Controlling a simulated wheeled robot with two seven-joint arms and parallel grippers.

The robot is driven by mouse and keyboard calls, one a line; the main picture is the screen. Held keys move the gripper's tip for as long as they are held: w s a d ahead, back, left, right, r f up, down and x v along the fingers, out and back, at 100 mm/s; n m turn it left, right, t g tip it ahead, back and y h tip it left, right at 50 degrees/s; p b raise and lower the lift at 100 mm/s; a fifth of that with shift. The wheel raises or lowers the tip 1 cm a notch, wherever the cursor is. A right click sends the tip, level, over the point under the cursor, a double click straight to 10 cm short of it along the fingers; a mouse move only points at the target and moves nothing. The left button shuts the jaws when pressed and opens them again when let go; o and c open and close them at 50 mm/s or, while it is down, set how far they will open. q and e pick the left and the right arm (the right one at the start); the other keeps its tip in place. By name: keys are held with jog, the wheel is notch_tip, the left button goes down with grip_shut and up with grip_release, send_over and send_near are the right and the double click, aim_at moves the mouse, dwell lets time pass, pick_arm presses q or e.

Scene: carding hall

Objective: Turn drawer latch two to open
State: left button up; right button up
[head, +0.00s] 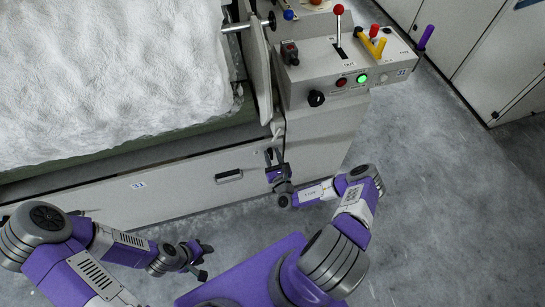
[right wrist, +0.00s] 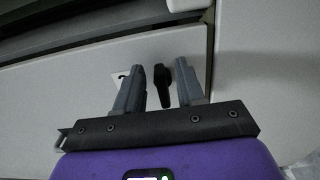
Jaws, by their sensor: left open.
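A small black latch (right wrist: 162,85) sits on the pale drawer front (right wrist: 68,88). In the right wrist view it stands roughly upright between the fingers of my right gripper (right wrist: 158,66), with a gap on each side. That gripper is open. In the head view my right gripper (head: 273,160) is at the right end of the drawer front (head: 190,182) and hides the latch. A label beside the latch is mostly covered by a finger, so I cannot read its number. My left gripper (head: 203,261) is open and empty, low in front of the machine.
A dark recessed handle (head: 229,176) is on the drawer front, left of my right gripper. White fibre (head: 110,75) lies above it. A control box (head: 345,75) with levers and a lit green button (head: 362,79) stands above right. Bare floor (head: 450,200) lies to the right.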

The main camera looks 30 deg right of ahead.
jog(key=shift+c, duration=0.4)
grip_shut()
